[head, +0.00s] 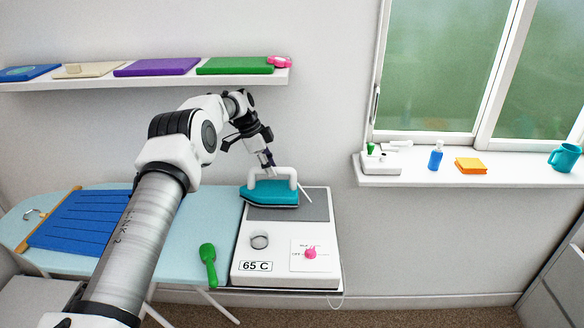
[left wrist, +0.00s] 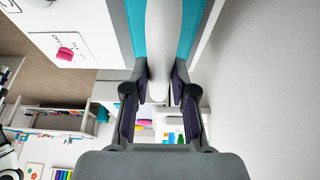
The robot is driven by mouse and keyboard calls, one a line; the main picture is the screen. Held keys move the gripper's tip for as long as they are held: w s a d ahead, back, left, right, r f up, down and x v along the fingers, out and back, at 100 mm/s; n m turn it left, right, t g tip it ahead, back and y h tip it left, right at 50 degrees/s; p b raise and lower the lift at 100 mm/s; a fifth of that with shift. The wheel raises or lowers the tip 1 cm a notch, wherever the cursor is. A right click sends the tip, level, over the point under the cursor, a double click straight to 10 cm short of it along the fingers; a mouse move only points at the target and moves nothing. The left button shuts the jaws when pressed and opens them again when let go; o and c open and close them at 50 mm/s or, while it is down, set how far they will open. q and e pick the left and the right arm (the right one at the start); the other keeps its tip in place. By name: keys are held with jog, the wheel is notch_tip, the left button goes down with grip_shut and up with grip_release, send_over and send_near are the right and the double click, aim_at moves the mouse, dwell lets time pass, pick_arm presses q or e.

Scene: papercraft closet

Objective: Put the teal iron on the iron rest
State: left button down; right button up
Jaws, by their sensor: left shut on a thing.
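The teal iron (head: 268,193) with a white handle sits at the back of the white station, over the dark grey iron rest (head: 315,207). My left gripper (head: 268,163) is shut on the iron's handle from above. In the left wrist view the two fingers of the left gripper (left wrist: 160,95) close on the white handle (left wrist: 161,40), with the teal body (left wrist: 190,30) behind it. Whether the iron's base touches the rest is hard to tell; its left end reaches over the station's left edge. My right gripper is not in view.
The white station (head: 270,270) shows a 65 C label, a ring and a pink knob (head: 310,253). A green spoon-like thing (head: 208,262) and folded blue cloth (head: 75,222) lie on the light blue ironing board (head: 170,262). A wall shelf (head: 150,82) and a windowsill (head: 510,178) hold small items.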

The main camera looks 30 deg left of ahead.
aim_at(291, 171)
pick_arm(q)
jog(key=shift+w+d+r, duration=0.1)
jog(key=shift+w+d, duration=0.25)
jog(key=shift+d, duration=0.25)
jog(key=shift+w+d+r, duration=0.1)
jog(key=shift+w+d, duration=0.2)
jog(key=shift+d, duration=0.25)
jog(key=shift+w+d+p, duration=0.45)
jog(key=shift+w+d, duration=0.05)
jog(key=shift+d, duration=0.25)
jog(key=shift+w+d+p, duration=0.45)
jog(key=shift+d, duration=0.25)
jog(key=shift+d+f, duration=0.1)
jog(key=shift+d, duration=0.05)
jog(key=shift+f+p, duration=0.45)
jog(key=shift+f, duration=0.25)
jog(key=c, duration=1)
grip_release()
jog(key=shift+f, duration=0.1)
jog(key=shift+o, duration=0.2)
